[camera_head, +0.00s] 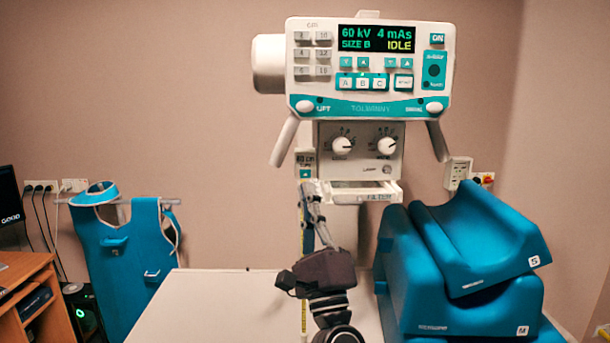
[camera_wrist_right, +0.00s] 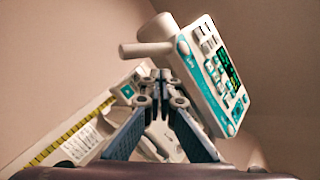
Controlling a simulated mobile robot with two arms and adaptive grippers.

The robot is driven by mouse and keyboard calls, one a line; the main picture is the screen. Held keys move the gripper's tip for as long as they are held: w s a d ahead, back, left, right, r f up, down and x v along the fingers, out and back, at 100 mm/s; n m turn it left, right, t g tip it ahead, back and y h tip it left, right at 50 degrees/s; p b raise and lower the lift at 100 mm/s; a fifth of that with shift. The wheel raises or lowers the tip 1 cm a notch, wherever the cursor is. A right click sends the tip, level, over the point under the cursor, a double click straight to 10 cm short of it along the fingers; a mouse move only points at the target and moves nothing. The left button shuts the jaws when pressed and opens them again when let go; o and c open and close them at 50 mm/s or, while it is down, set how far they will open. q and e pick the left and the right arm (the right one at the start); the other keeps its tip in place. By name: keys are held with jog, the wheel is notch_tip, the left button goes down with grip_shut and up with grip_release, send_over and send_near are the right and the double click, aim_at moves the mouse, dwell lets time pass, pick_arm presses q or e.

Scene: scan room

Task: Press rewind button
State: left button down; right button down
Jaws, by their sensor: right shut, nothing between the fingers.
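The X-ray control panel (camera_head: 368,110) hangs high in the middle of the head view. Its lit screen (camera_head: 377,38) reads 60 kV, 4 mAs, SIZE B and IDLE. Below the screen are teal arrow buttons (camera_head: 361,63), the A, B, C buttons (camera_head: 362,83) and a wider white button (camera_head: 403,82). I cannot read a rewind label on any button. My right gripper (camera_head: 308,190) points up below the panel, by the left end of the filter drawer. In the right wrist view its fingertips (camera_wrist_right: 161,80) are together and empty, with the panel (camera_wrist_right: 212,110) beyond them to the right.
The filter drawer (camera_head: 365,197) sticks out under the dial box (camera_head: 362,165). Blue foam blocks (camera_head: 450,300) stack on the right of the white table (camera_head: 220,300). A blue apron (camera_head: 130,255) hangs at left by a wooden desk (camera_head: 28,265).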

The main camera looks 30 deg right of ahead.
aim_at(305, 174)
jog(key=w+d+b, duration=0.4)
jog(key=w, duration=0.3)
jog(key=shift+w+d, duration=0.25)
jog(key=shift+d, duration=0.05)
jog(key=shift+w+d, duration=0.1)
jog(key=shift+w, duration=0.1)
dwell(1.4)
jog(key=shift+w+d, duration=0.1)
jog(key=shift+w, duration=0.1)
